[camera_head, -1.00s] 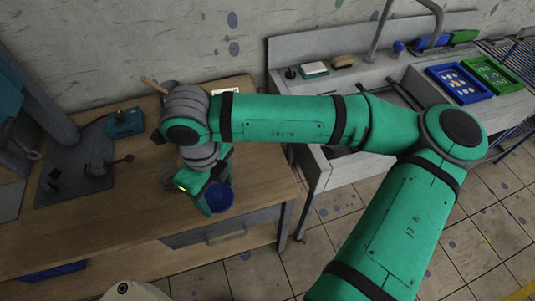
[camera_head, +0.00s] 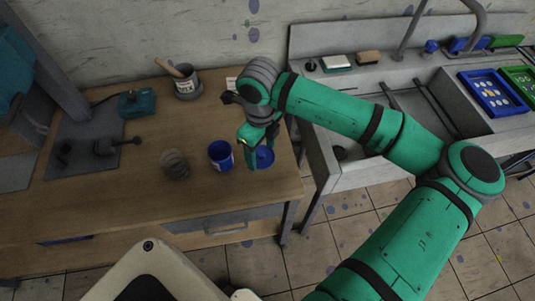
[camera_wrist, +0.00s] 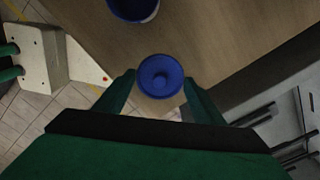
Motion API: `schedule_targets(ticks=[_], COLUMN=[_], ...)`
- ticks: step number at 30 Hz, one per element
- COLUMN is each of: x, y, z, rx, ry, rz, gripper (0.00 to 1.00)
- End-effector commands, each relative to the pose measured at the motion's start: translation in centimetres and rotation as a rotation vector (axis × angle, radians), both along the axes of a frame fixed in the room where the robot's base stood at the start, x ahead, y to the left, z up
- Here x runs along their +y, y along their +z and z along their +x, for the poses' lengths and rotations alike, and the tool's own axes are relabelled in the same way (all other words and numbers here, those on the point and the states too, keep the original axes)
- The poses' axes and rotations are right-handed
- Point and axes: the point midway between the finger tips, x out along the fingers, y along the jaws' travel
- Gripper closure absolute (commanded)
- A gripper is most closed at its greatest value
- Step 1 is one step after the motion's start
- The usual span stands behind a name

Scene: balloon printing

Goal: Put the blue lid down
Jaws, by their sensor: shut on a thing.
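The blue lid (camera_head: 264,157) is round and shows near the right end of the wooden table. In the wrist view the lid (camera_wrist: 160,76) sits between the two green fingertips, with its round centre facing the camera. My gripper (camera_head: 257,158) is shut on it and points down; it also shows in the wrist view (camera_wrist: 159,90). Whether the lid touches the tabletop I cannot tell. A blue cup (camera_head: 220,155) with a pale label stands upright just left of my gripper; its rim shows in the wrist view (camera_wrist: 133,9).
The wooden table (camera_head: 110,205) holds a glass jar (camera_head: 175,165), a grey pot (camera_head: 186,84) with a wooden handle, a teal box (camera_head: 137,102) and a dark tool (camera_head: 115,146). A grey sink (camera_head: 440,98) adjoins on the right. The front left tabletop is clear.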

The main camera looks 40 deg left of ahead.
Motion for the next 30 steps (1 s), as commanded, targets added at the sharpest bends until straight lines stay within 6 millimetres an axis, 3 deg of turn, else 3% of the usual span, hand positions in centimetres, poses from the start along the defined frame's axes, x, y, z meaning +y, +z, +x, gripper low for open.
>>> schedule_targets(ticks=[6,11,19,30], x=[0.1,0.1,0.1,0.1], y=[-2.1,-2.8,-6.1,-6.5], z=[1.9,2.3,2.8,2.8], rx=[0.0,0.0,0.001,-0.001], ry=[-0.002,-0.002,-0.002,-0.001], rz=[0.001,0.001,0.001,0.0], gripper=[0.58,0.58,0.58,0.58])
